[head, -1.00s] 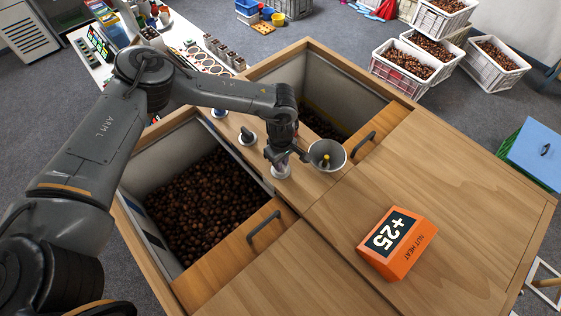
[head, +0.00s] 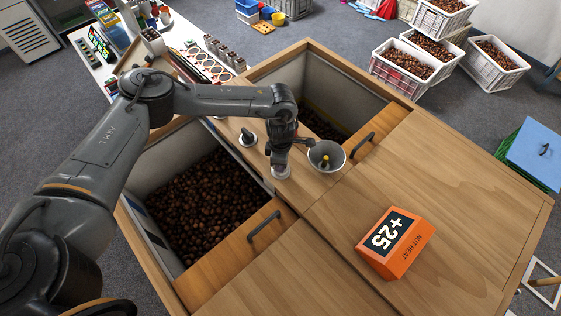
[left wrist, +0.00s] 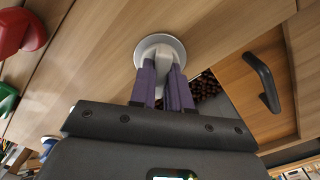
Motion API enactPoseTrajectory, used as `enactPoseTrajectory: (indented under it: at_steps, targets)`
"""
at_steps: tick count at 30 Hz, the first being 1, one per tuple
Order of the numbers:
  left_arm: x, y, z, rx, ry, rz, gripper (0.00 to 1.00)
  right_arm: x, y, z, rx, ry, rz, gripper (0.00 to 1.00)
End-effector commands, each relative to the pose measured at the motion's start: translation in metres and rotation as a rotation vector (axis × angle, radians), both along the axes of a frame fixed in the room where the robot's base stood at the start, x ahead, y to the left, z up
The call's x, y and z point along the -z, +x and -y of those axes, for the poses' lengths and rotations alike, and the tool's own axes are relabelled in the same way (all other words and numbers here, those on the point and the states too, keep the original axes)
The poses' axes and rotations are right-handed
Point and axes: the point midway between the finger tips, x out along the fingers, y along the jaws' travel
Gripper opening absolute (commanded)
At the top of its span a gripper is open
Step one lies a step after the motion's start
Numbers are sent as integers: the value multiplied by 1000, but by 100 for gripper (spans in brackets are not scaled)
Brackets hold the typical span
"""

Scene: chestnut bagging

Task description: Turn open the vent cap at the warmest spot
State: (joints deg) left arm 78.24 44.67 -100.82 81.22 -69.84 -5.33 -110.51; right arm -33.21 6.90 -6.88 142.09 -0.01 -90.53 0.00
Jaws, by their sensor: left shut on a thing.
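My left gripper (head: 281,165) points down at the wooden strip between the two chestnut bins and is shut on a pale round vent cap (head: 281,172). In the left wrist view, its purple fingers (left wrist: 165,82) stand on both sides of the cap's grip above a white round base (left wrist: 160,42). How far the cap is turned cannot be told. Another vent cap (head: 247,138) with a dark top stands further up the strip. An orange box (head: 397,243) marked "NUT HEAT" reads +25 on the wooden lid. My right gripper is not in view.
A grey metal cup (head: 327,156) with a yellow item in it is close right of the gripper. The near bin holds chestnuts (head: 205,205). Black handles (head: 264,226) stand up from the wooden panels. A red knob (left wrist: 20,32) shows in the left wrist view.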

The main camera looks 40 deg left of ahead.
Motion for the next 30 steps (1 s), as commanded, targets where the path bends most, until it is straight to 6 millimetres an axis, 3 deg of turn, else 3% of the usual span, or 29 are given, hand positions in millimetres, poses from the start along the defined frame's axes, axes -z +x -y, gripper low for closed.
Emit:
enactPoseTrajectory:
  at_steps: [18,30]
  targets:
    - [4,-2,-2,-578,4,-2,0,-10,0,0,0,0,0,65]
    - [5,-2,-2,-815,7,0,0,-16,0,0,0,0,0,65]
